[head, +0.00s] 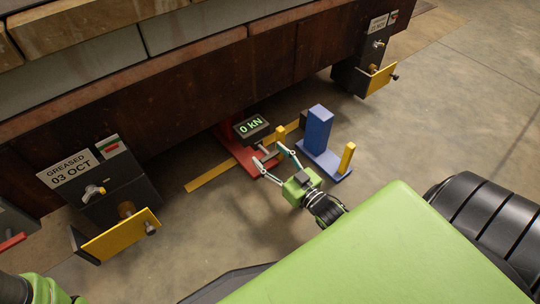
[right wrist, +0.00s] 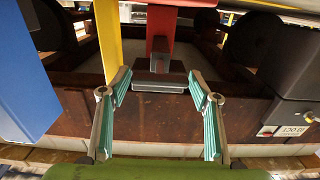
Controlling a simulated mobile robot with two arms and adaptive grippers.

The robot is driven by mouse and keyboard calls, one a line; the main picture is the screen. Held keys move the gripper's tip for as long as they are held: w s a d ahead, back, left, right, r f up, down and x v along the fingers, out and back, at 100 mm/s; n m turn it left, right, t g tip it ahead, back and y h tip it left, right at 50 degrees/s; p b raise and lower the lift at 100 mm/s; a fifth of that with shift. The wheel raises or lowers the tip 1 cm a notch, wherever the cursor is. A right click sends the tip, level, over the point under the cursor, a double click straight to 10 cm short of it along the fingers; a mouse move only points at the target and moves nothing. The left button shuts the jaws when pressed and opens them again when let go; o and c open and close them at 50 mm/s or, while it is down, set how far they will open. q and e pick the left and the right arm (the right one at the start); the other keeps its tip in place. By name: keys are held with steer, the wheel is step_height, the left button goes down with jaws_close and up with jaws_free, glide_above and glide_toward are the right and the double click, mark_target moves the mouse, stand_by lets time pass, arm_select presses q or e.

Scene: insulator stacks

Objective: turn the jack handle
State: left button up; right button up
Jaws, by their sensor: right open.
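The jack in the head view has a red base (head: 238,150) and a dark display box (head: 251,127) reading "0 kN". A short grey handle (head: 267,151) sticks out at its front. My right gripper (head: 269,156) is open, with its fingertips on either side of the handle. In the right wrist view, the open fingers (right wrist: 160,92) flank a grey bar (right wrist: 158,87) that looks like the handle, below a red part (right wrist: 160,30). A gap shows on both sides, and I see no grip on it. My left gripper is not in view; only a green arm part shows at bottom left.
A blue block on a plate (head: 318,130) with a yellow post (head: 346,158) stands close right of my right gripper. A yellow strip (head: 208,179) lies on the floor. A rusty beam (head: 200,90) hangs above, with dark boxes and yellow flaps (head: 122,236) at both sides.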

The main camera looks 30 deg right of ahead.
steer(key=shift+w, duration=0.3)
steer(key=c, duration=0.8)
steer(key=shift+c, duration=0.2)
steer(key=shift+r, duration=0.1)
